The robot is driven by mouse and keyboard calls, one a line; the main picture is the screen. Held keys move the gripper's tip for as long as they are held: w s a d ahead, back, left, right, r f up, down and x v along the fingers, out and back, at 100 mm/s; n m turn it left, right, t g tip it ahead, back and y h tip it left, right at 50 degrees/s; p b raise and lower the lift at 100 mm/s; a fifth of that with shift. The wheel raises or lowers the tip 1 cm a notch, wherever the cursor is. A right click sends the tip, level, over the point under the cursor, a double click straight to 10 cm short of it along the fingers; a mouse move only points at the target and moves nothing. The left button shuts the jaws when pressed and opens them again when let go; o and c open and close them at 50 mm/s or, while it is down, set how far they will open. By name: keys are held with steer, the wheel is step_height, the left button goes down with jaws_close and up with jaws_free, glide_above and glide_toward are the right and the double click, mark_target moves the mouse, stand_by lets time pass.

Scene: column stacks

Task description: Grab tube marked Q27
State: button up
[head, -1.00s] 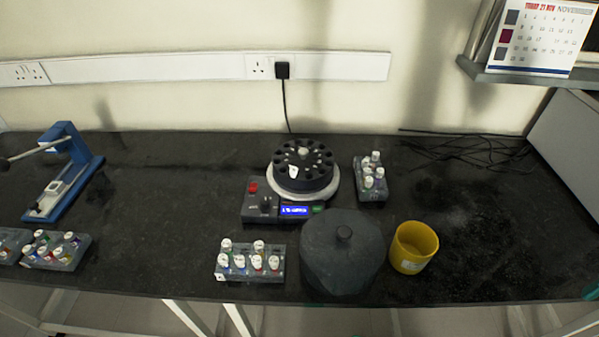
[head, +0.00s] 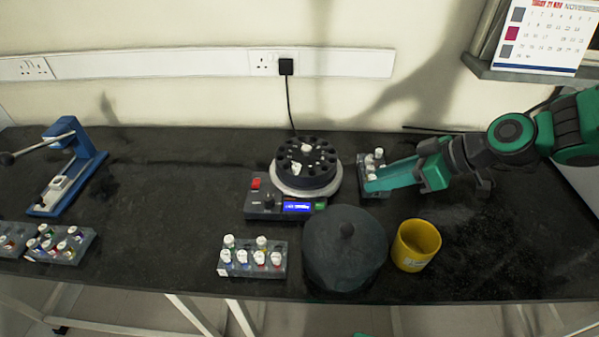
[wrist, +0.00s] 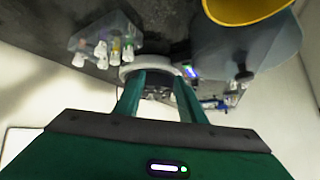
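Several white-capped tubes (head: 242,257) stand in a grey rack at the front (head: 223,273). More tubes stand in a rack (head: 362,160) right of the centrifuge, partly hidden by my gripper, and in racks at the far left (head: 87,241). The centrifuge rotor (head: 300,180) also carries white caps. The labels are too small to read, so I cannot tell which tube is Q27. My gripper (head: 373,187) reaches in from the right, over the rack beside the centrifuge. In the wrist view its two green fingers (wrist: 160,80) stand apart, with no tube seen between them.
A dark round lid (head: 345,250) and a yellow cup (head: 416,246) stand at the front, right of the front rack. A blue device (head: 72,165) stands at the left. Cables lie at the back right.

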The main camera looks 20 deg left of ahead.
steer(key=a+r+n+y, duration=0.2)
steer(key=a+n+y, duration=0.15)
steer(key=a, duration=0.45)
steer(key=g+y, duration=0.1)
glide_toward(299, 166)
steer(key=x, duration=0.3)
steer(key=shift+x, duration=2.65)
jaws_close()
